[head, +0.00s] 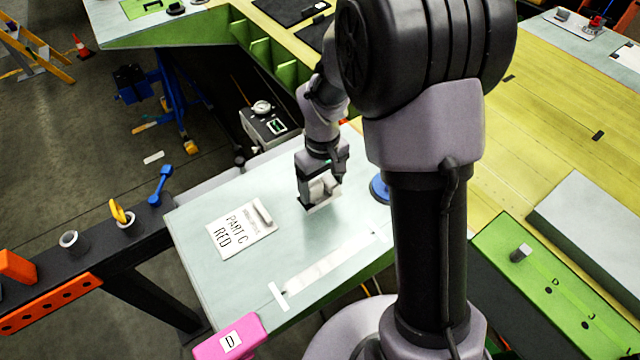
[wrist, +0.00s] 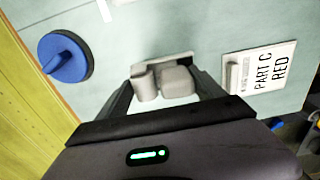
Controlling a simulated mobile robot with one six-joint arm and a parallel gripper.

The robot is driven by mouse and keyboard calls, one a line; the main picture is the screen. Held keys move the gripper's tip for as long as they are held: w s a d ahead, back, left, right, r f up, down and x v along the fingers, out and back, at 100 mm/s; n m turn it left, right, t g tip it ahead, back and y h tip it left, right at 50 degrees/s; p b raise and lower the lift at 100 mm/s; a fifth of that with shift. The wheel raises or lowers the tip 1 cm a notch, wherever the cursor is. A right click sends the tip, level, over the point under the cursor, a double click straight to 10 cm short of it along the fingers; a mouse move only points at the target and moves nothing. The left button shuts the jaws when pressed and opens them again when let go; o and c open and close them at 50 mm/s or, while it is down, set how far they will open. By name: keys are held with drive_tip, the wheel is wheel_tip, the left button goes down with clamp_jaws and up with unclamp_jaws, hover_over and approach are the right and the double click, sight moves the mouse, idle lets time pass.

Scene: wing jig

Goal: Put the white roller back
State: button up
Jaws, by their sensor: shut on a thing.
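My gripper (head: 322,190) is low over the pale table, its fingers shut on a pale grey-white thing that I take to be the white roller (wrist: 177,82). In the wrist view it shows between the two fingers as a rounded block and a short upright cylinder, with a pale bar behind. A white flat patch (head: 322,207) shows just under the gripper. I cannot tell whether the roller touches the table. The fingers hide part of it.
The PART C RED card (head: 234,239) with a small pale bar (head: 262,212) on it lies to the left. A blue round-based thing (head: 379,190) stands to the right. A white strip (head: 330,266) lies in front. A pink block marked D (head: 228,338) is at the near corner.

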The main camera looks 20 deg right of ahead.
sight(322, 192)
wheel_tip(322, 192, down, 3)
drive_tip(key=shift+w+f+b, duration=0.15)
drive_tip(key=shift+b, duration=0.15)
drive_tip(key=shift+w+f, duration=0.15)
drive_tip(key=shift+f, duration=0.15)
drive_tip(key=o, duration=1.3)
